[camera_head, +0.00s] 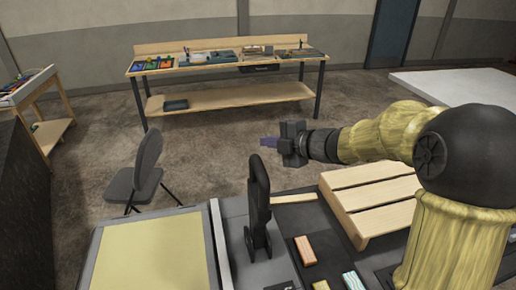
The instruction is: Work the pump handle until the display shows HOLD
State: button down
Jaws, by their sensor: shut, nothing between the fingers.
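My gripper (268,142) is in the upper middle of the head view, at the end of my arm reaching in from the right. Its fingers point left, are shut and hold nothing. A black upright piece (259,205) stands on the dark surface below and slightly left of the gripper, apart from it in the picture. It may be the pump handle, but I cannot tell for sure. I can make out no display and no text such as HOLD.
A pale yellow panel (153,258) lies at the lower left. A slatted wooden pallet (373,205) and small coloured blocks (305,250) lie right of the black piece. A folding chair (140,175) and a workbench (230,95) stand beyond, with open floor between.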

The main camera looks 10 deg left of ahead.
jog(key=s+d+r, duration=0.1)
jog(key=d+r, duration=0.1)
jog(key=d, duration=0.1)
jog(key=shift+s+r+b, duration=0.2)
jog(key=shift+s+b, duration=0.1)
jog(key=shift+s, duration=0.05)
jog(key=shift+w, duration=0.1)
jog(key=shift+d, duration=0.1)
jog(key=shift+s, duration=0.25)
jog(key=shift+w, duration=0.1)
dwell(1.5)
